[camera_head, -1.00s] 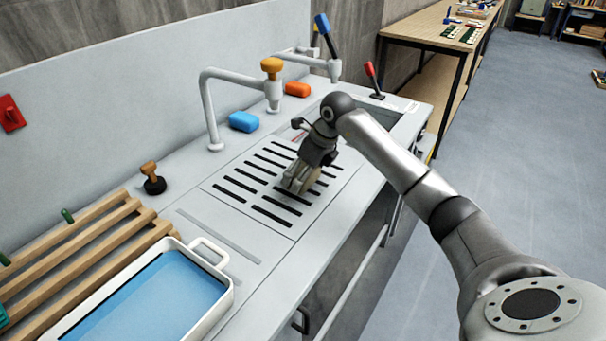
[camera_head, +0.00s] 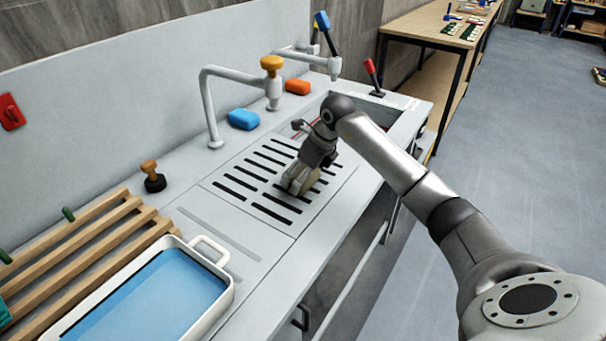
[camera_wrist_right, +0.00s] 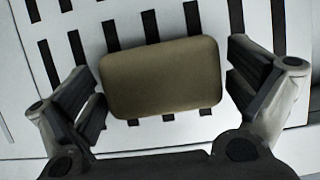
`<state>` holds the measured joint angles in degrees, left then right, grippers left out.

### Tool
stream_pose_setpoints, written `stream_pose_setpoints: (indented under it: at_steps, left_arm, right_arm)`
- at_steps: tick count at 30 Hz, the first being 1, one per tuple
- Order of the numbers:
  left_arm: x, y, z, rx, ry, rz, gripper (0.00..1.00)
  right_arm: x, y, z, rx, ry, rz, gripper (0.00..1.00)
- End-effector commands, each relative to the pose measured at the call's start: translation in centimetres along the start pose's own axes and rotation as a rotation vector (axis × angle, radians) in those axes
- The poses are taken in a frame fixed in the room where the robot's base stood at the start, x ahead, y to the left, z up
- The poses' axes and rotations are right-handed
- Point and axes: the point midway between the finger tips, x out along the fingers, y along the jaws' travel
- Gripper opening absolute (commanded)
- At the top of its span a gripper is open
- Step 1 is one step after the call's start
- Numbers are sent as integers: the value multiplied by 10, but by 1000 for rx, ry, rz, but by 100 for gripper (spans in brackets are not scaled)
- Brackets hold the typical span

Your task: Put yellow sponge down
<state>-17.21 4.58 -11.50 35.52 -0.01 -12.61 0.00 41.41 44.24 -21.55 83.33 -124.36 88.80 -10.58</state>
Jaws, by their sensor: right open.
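The yellow sponge (camera_wrist_right: 160,78) looks dull olive-brown in the right wrist view. It lies flat over the dark slots of the white drain panel (camera_wrist_right: 20,100). My right gripper (camera_wrist_right: 165,88) is open, with one finger on each side of the sponge and a visible gap on both sides. In the head view my right gripper (camera_head: 300,185) is low over the slotted panel (camera_head: 232,212), and only a small tan part of the sponge (camera_head: 312,186) shows by the fingers. My left gripper is not in view.
A blue sponge (camera_head: 243,119) and an orange sponge (camera_head: 298,87) lie at the back by the faucets (camera_head: 207,105). A white tub with blue water (camera_head: 222,290) and a wooden slatted rack (camera_head: 85,235) are at the front left.

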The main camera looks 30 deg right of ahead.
Motion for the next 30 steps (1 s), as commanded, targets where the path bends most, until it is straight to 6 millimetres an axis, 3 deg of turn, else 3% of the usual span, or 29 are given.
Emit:
stream_pose_setpoints:
  at_steps: [16, 21, 30]
  left_arm:
    - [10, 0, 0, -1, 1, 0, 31]
    - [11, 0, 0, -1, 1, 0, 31]
    - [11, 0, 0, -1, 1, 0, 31]
  right_arm:
    - [-103, -1, 1, 0, -4, -3, 100]
    - [-118, 0, 0, -1, -2, -2, 100]
    - [-120, 0, 0, 0, -1, -1, 100]
